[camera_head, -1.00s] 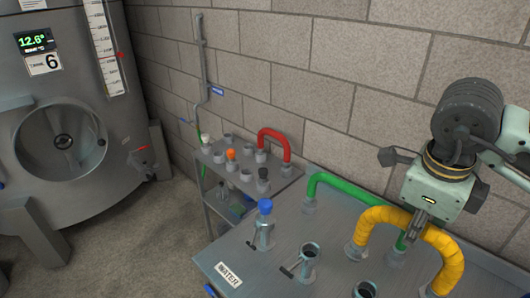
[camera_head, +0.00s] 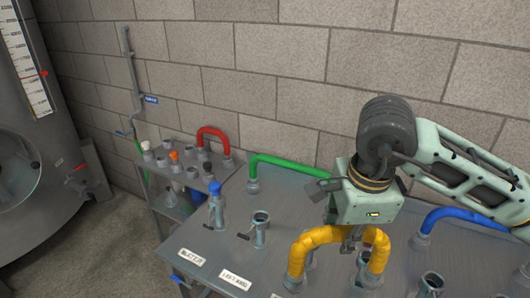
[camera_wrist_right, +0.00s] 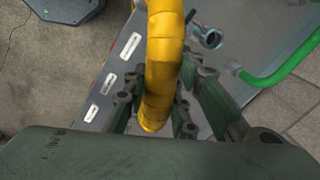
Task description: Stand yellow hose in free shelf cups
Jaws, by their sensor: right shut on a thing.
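The yellow hose (camera_head: 307,245) is an arch with grey end pieces, both ends pointing down. My right gripper (camera_head: 350,240) is shut on the top of the arch. In the right wrist view the yellow hose (camera_wrist_right: 160,70) runs between the two fingers (camera_wrist_right: 155,105). The hose appears held over the front part of the panel; I cannot tell how high its ends are. The shelf (camera_head: 205,188) stands at the back left. It carries several cups, some with white, orange and black tops. An open-looking cup (camera_head: 188,153) stands behind the orange top. My left gripper is out of view.
A red hose (camera_head: 213,133) stands at the shelf's back. The brick wall (camera_head: 280,80) is close behind. A tank (camera_head: 20,150) stands left.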

